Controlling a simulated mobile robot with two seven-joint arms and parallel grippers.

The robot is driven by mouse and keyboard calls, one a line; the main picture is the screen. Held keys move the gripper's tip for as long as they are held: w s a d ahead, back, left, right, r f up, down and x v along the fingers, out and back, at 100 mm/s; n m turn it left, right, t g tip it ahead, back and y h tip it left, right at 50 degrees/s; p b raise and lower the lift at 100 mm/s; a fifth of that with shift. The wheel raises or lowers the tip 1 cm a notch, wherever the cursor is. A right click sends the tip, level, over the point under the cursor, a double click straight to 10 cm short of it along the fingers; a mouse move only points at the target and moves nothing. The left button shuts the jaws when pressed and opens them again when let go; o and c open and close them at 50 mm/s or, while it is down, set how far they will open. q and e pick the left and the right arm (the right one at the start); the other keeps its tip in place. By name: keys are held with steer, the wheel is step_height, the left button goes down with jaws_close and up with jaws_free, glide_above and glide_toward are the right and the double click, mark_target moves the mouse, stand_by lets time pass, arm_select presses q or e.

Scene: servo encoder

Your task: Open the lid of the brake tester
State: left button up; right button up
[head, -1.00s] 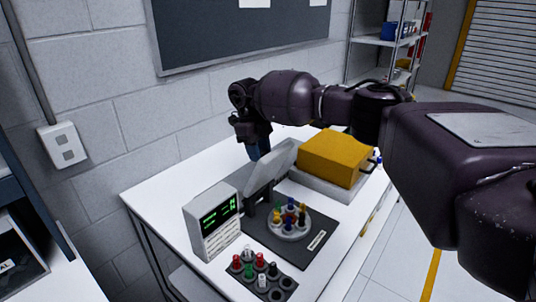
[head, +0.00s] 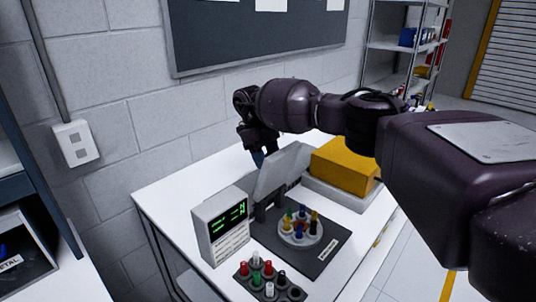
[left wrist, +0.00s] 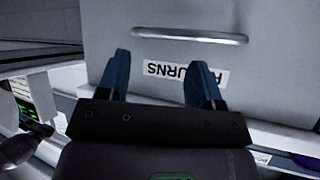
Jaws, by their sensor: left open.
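The brake tester is a dark base plate (head: 318,262) on the white table, with a round disc (head: 298,236) of coloured pegs. Its light grey lid (head: 280,172) stands raised and tilted at the plate's back edge. My right gripper (head: 258,158) points down just behind the lid. Its fingertips are partly hidden by the lid, so I cannot tell its opening or whether it touches. My left gripper (left wrist: 160,62) shows only in the left wrist view, open and empty, before a grey front with a bar handle and an upside-down RETURNS label (left wrist: 180,70).
A white meter (head: 221,226) with green digits stands left of the plate. A dark holder (head: 290,293) with coloured caps lies in front. A yellow block (head: 345,163) sits on a pale base at the right. The table's left side is clear.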

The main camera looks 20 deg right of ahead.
steer(key=shift+o, duration=0.9)
steer(key=shift+w, duration=0.1)
steer(key=shift+r, duration=0.2)
steer(key=shift+w+r, duration=0.1)
steer(key=shift+r, duration=0.1)
steer(key=b+v, duration=0.2)
steer(key=v, duration=0.8)
steer(key=shift+r, duration=0.15)
